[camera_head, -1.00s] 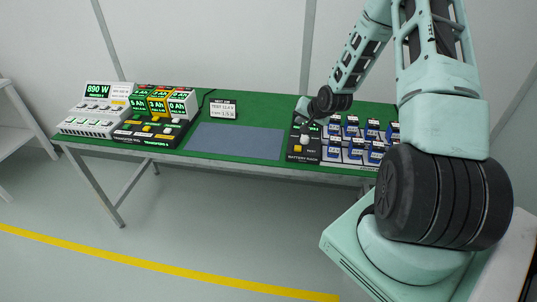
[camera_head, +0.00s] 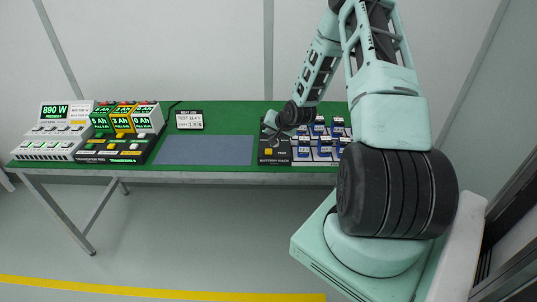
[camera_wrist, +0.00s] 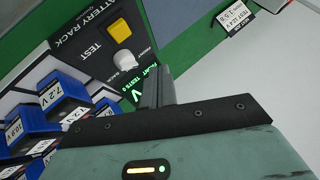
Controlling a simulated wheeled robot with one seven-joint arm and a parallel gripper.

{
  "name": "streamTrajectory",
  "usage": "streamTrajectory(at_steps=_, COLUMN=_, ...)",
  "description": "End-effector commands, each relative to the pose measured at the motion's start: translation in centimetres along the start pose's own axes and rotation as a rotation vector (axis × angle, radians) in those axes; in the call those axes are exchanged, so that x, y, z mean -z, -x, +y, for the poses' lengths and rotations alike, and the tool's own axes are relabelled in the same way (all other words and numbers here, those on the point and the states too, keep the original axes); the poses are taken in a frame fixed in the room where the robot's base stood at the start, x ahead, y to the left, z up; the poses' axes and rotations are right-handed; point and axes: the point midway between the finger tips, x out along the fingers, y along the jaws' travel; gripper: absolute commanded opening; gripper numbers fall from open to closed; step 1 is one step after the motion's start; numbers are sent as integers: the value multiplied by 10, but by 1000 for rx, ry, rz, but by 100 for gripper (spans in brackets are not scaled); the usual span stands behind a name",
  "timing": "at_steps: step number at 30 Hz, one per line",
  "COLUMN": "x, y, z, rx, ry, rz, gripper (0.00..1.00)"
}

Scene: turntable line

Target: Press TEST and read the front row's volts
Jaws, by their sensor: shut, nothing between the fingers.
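The black battery rack panel (camera_head: 275,160) stands on the right part of the green table. Its yellow button (camera_wrist: 119,30), beside the word TEST, is large and clear in the wrist view and small in the head view (camera_head: 268,152). A white knob (camera_wrist: 125,61) sits beside it. Part of a green readout (camera_wrist: 135,96) shows a "V"; my gripper hides the rest. My gripper (camera_wrist: 158,85) is shut and empty, apart from the yellow button.
A card (camera_head: 189,120) reading TEST 12.4 V stands behind a grey-blue mat (camera_head: 205,150). The mat is clear.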

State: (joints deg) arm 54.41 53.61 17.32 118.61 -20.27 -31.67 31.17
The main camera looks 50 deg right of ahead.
Motion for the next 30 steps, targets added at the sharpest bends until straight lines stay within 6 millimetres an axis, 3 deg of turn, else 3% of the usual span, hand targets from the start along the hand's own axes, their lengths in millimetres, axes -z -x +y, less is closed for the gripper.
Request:
streamTrajectory(at_steps=3, x=-12, y=-16, z=12, rx=0, ry=0, rz=-1, gripper=0)
streamTrajectory(at_steps=12, x=-29, y=-40, z=29, rx=0, ry=1, rz=0, gripper=0)
streamTrajectory(at_steps=30, x=-30, y=-42, z=30, rx=0, ry=1, rz=0, gripper=0)
